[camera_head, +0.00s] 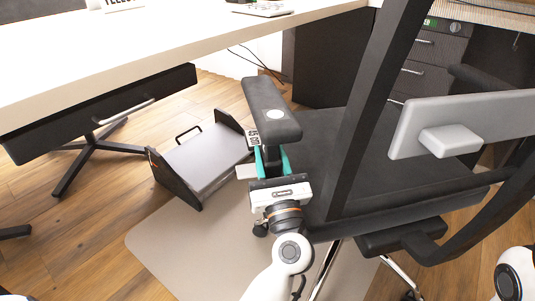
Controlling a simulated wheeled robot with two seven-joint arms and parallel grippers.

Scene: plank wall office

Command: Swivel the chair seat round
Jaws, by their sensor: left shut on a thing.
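The office chair fills the right half of the head view, with its dark grey seat (318,150) and a black back frame with a light grey back panel (405,128). Its left armrest (272,110) has a dark pad on an upright post. My left gripper (268,162) is shut on the armrest post, just under the pad; teal finger parts show on both sides of it. The pad hides part of the fingers. A white piece of my right arm (516,274) shows at the lower right corner; my right gripper is out of view.
A white desk (180,40) with a dark drawer (110,112) runs along the top left. A beige mat (185,250) lies under the chair. Dark drawer cabinets (425,55) stand behind.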

